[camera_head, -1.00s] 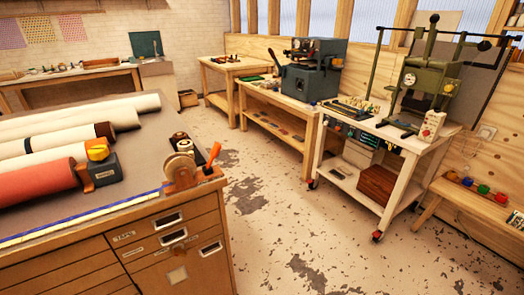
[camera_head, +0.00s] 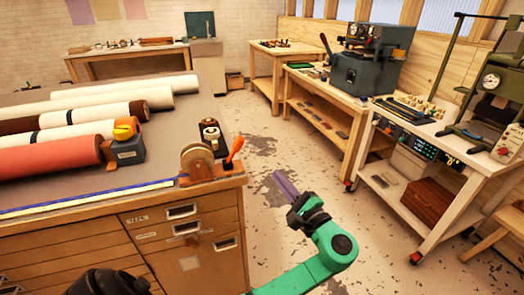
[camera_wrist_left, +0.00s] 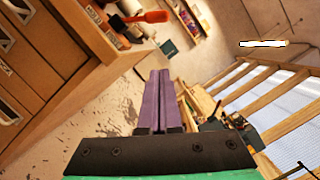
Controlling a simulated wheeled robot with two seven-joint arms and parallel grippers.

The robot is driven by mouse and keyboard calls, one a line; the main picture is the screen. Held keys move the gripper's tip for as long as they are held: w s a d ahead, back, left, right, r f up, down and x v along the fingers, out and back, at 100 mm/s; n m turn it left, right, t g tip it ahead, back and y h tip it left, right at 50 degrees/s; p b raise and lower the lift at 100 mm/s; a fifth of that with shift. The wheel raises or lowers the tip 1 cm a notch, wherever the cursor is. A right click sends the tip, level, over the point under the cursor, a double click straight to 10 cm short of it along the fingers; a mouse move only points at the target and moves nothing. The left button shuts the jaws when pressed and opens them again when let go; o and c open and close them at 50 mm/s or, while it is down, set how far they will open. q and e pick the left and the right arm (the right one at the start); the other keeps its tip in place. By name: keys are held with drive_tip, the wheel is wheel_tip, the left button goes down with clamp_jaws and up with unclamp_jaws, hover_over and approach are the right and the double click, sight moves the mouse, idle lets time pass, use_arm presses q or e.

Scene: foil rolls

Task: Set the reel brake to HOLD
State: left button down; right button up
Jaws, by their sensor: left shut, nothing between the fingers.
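The reel brake is a small wooden stand (camera_head: 212,172) with a round disc (camera_head: 197,160) and an orange lever (camera_head: 235,151), at the front right corner of the workbench. My right gripper is not in view.
The workbench (camera_head: 60,222) has drawers in front and foil rolls (camera_head: 50,170) on top. A grey and yellow device (camera_head: 127,148) and a dark spool (camera_head: 210,132) stand near the lever. A wheeled cart (camera_head: 430,160) stands at right. Open floor (camera_head: 300,230) lies between.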

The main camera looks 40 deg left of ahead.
sight(234, 150)
use_arm(q)
drive_tip(key=a+r+p, duration=0.3)
drive_tip(key=a+p, duration=0.2)
drive_tip(key=a, duration=0.6)
drive_tip(key=shift+w+r, duration=0.2)
drive_tip(key=shift+w, duration=0.25)
drive_tip(key=shift+w+a, duration=0.1)
